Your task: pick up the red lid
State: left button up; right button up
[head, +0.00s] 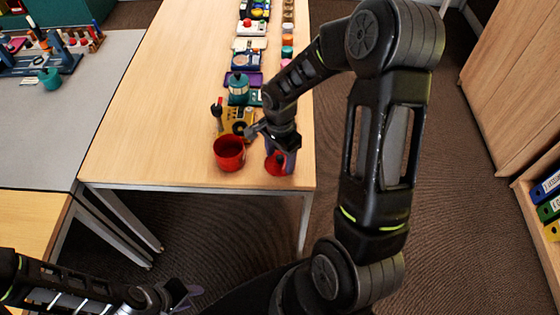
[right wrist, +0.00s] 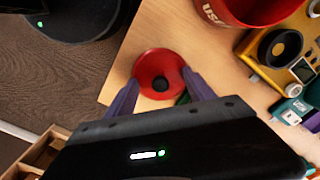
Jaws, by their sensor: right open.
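The red lid (head: 275,164) is a round disc with a dark knob in its middle. It lies near the table's front right corner, partly hidden by my right gripper in the head view. My right gripper (head: 279,158) is over the lid. In the right wrist view its two purple fingers (right wrist: 160,100) stand open on either side of the lid (right wrist: 152,65), with nothing held. A red pot (head: 229,153) stands just left of the lid; it also shows in the right wrist view (right wrist: 240,20). My left gripper (head: 185,295) is low at the bottom, away from the table, its jaws unclear.
A yellow toy (head: 235,122) with a black dial stands just behind the pot. A teal pot (head: 238,88) and several small toys line the table's right side going back. The table's left half (head: 150,110) is clear.

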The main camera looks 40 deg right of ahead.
aim_at(280, 157)
jog(key=shift+s, duration=0.15)
jog(key=c, duration=1)
jog(key=shift+f, duration=0.1)
jog(key=shift+c, duration=0.2)
jog(key=shift+s, duration=0.1)
jog(key=shift+r, duration=0.3)
grip_shut()
jog(key=r, duration=0.9)
jog(key=shift+w+r+b, duration=0.2)
jog(key=shift+r+b, duration=0.1)
jog(key=shift+b, duration=0.05)
